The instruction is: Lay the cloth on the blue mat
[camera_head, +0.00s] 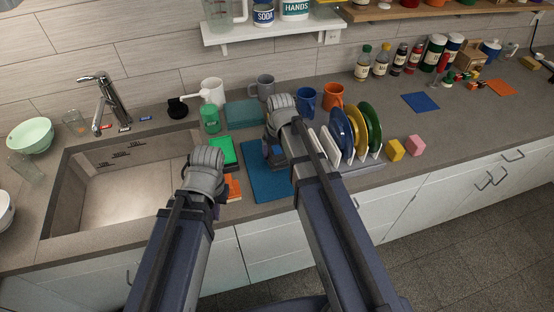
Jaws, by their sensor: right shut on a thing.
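The blue mat (262,182) lies on the counter to the right of the sink, partly covered by my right arm. My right gripper (273,153) is over the far part of the mat. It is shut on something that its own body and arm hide. My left gripper (216,208) is low near the counter's front edge, left of the mat; its fingers are mostly hidden. A flat orange piece, perhaps a cloth, (233,187) lies beside it. A bright green flat piece (223,150) lies just beyond. I cannot tell for sure which piece is the cloth.
The sink (120,190) is on the left. A rack with several plates (361,128) stands right of my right arm. Mugs (306,99), a green bottle (210,118) and a teal mat (242,114) are behind. Yellow (396,149) and pink (416,145) blocks sit right of the rack.

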